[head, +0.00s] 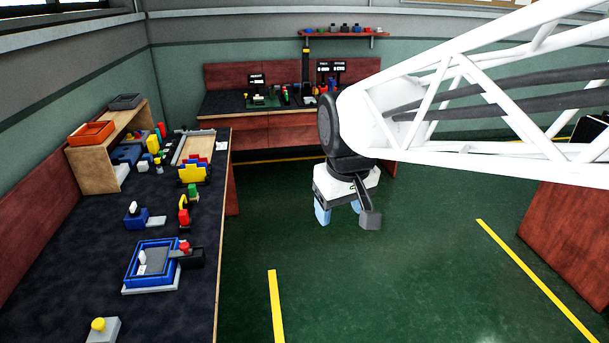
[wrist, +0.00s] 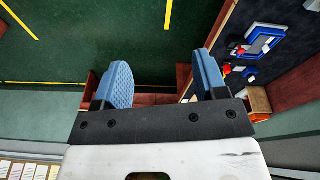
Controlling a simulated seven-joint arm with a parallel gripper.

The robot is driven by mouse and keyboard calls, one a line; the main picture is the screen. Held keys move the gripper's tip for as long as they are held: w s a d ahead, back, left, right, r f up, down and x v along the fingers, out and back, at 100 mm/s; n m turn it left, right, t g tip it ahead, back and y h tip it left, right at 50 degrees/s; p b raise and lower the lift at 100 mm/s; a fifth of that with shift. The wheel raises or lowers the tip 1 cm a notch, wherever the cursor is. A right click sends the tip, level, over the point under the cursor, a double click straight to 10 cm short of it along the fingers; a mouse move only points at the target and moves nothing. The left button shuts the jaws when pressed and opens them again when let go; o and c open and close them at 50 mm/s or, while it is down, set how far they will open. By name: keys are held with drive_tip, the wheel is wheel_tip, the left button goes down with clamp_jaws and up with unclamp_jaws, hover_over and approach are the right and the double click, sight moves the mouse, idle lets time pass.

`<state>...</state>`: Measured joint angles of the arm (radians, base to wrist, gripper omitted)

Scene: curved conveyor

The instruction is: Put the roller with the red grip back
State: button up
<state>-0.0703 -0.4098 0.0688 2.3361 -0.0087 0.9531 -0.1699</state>
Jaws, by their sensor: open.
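My gripper (head: 339,209) hangs over the green floor, to the right of the long dark bench and clear of it. Its two light blue fingers are apart with nothing between them; the wrist view (wrist: 163,62) shows the same. A blue-rimmed tray (head: 129,268) sits on the bench in the head view and at the upper right of the wrist view (wrist: 253,42). A small red piece (head: 184,246), possibly the roller's red grip, is at the tray's right edge by a black block (head: 193,258). The roller's shape is too small to tell.
Along the bench (head: 75,270) stand a blue block with a white top (head: 135,216), a red and yellow piece (head: 184,214), a yellow-knobbed grey block (head: 103,328) and a wooden shelf (head: 95,170). A second bench (head: 285,135) is at the back. The floor between is clear.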

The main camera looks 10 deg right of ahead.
drive_tip(key=s+d+f+m, duration=0.1)
drive_tip(key=s+f, duration=0.1)
drive_tip(key=s, duration=0.4)
drive_tip(key=s+d+f+m, duration=0.2)
drive_tip(key=s, duration=0.4)
drive_tip(key=shift+s+f, duration=0.15)
drive_tip(key=shift+s, duration=0.1)
